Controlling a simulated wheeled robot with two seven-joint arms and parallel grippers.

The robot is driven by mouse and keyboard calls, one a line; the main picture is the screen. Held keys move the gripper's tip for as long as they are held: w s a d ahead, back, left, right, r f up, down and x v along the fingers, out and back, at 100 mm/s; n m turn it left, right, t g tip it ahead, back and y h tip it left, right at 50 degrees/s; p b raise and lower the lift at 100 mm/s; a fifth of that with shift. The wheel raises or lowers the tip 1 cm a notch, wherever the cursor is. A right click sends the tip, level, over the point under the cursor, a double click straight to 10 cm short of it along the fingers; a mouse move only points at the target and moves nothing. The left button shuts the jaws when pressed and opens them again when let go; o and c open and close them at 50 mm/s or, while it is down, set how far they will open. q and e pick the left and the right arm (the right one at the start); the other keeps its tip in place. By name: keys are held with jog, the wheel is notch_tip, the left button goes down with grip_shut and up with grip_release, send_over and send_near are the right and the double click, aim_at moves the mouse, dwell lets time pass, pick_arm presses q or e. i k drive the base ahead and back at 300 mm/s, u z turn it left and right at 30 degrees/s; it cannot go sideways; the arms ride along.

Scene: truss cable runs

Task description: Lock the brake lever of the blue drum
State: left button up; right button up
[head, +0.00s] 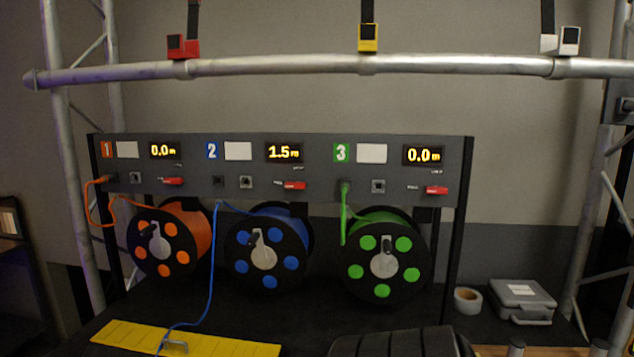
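The blue drum (264,257) hangs in the middle of the rack, a black reel with blue cable and a pale hub. Above it, on the grey panel under the number 2, is its red brake lever (294,185), lying about level beside a small label too small to read. The display (284,153) above the lever reads 1.5 m. A blue cable (212,270) runs from the drum's upper left down to the yellow strip at the front. Neither gripper shows in the head view.
Similar red levers belong to the orange drum (171,238) on the left and the green drum (384,257) on the right; both displays read 0.0 m. A yellow strip (230,346) lies in front. A tape roll (467,300) and grey case (520,302) stand at right.

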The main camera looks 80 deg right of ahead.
aim_at(299, 185)
jog(key=z, duration=1.4)
jog(key=k, duration=0.2)
jog(key=z, duration=0.9)
